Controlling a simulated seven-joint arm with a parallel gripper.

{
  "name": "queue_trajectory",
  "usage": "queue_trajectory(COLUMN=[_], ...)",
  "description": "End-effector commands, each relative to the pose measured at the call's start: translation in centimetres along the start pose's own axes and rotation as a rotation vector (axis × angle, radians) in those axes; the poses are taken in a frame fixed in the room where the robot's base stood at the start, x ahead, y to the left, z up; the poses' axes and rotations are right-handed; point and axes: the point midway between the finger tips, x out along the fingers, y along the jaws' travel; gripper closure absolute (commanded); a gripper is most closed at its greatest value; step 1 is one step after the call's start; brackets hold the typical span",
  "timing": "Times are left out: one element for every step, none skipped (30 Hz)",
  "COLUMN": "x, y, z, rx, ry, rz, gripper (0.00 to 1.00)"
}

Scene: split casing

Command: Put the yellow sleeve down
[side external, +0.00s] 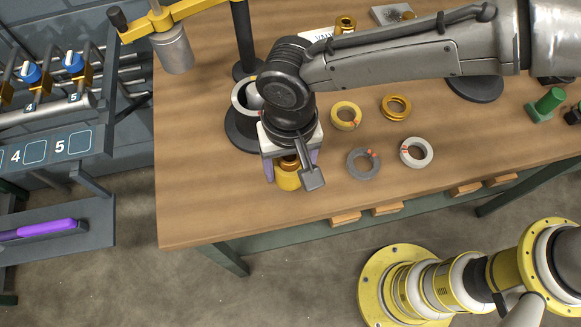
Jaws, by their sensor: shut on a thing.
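The yellow sleeve (288,181) is upright beneath my gripper (291,172), near the front left of the wooden table (220,215). It is a short yellow cylinder with a brass-coloured part showing at its top. My gripper points down and its purple-sided fingers are shut on the sleeve, one on each side. The sleeve's upper part is partly hidden by the gripper. I cannot tell from this view whether its lower end touches the table.
A black round base with a silver ring (238,95) stands just behind my gripper. A yellow ring (346,116), a brass ring (396,108), a dark grey ring (363,164) and a pale ring (416,152) lie to the right. The front left tabletop is clear.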

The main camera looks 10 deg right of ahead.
Motion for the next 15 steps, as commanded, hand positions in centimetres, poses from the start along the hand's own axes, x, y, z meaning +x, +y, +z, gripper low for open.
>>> queue_trajectory(x=[0.6,1.0,1.5,1.7,1.9,2.0,2.1,2.1,2.1,2.0,2.0,2.0,2.1,2.1,2.2], y=[0.1,0.1,0.0,0.0,0.0,0.0,0.0,0.0,0.0,0.0,0.0,0.0,0.0,0.0,0.0], z=[0.0,0.0,0.0,0.0,0.0,0.0,0.0,0.0,0.0,0.0,0.0,0.0,0.0,0.0,0.0], rx=[0.0,0.0,0.0,0.0,0.0,0.0,0.0,0.0,0.0,0.0,0.0,0.0,0.0,0.0,0.0], ry=[-0.001,-0.001,0.0,0.0,0.001,0.002,0.002,0.002,0.002,0.002,0.002,0.002,0.002,0.002,0.002], rz=[0.002,0.001,0.0,0.0,-0.001,-0.002,-0.003,-0.003,-0.003,-0.003,-0.003,-0.003,-0.003,-0.003,-0.002], gripper=[1.0,1.0,1.0,1.0,1.0,1.0,1.0,1.0,1.0,1.0,1.0,1.0,1.0,1.0,1.0])
